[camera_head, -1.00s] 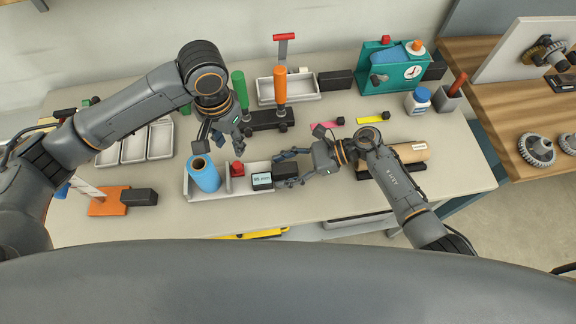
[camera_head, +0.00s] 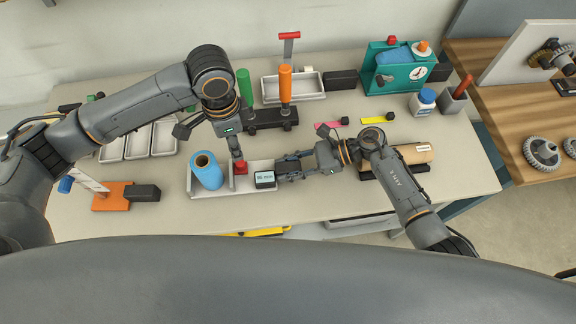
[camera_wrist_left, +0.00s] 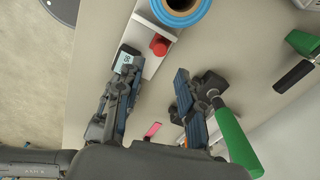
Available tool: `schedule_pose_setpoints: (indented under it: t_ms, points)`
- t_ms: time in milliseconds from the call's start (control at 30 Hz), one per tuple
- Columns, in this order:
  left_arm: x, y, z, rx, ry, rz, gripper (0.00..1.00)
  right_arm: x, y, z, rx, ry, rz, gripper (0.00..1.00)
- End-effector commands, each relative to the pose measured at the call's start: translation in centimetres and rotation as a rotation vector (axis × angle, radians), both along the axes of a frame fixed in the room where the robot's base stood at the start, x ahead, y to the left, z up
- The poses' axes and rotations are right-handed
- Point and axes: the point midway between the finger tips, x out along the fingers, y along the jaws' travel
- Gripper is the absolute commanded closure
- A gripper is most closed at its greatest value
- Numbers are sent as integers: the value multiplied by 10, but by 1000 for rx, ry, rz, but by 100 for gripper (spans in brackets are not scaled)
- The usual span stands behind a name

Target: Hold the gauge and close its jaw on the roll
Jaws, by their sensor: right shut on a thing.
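The gauge (camera_head: 212,190) is a long white channel at the front middle of the table, with a display (camera_head: 265,178) and a red knob (camera_head: 240,167) beside its upright white jaw. The blue roll (camera_head: 207,172) stands upright at its left end, with a small gap to the jaw. My right gripper (camera_head: 283,172) is shut on the gauge's dark end, right of the display. My left gripper (camera_head: 238,155) is just above the red knob; contact is unclear. In the left wrist view its fingers (camera_wrist_left: 155,65) are spread, with the red knob (camera_wrist_left: 160,45) beyond and between the tips.
Behind the gauge stands a dark rack (camera_head: 265,119) with green and orange handles. A brown roll (camera_head: 405,154) lies at the right. An orange block (camera_head: 112,197) is at front left. White trays (camera_head: 163,140) are further back. A teal device (camera_head: 400,70) is at back right.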

Motion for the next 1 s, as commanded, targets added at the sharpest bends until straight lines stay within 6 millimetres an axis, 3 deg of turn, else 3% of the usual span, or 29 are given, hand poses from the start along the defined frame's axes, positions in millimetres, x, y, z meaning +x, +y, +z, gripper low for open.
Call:
schedule_pose_setpoints:
  t_ms: [267,800,1000]
  points:
    - [0,1,-6,1,0,-215,62,0,0,0,0,0,-1,100]
    - [0,1,-68,0,2,-220,62,0,0,0,0,0,-1,100]
    - [0,1,-81,-1,1,-221,62,0,0,0,0,0,-1,100]
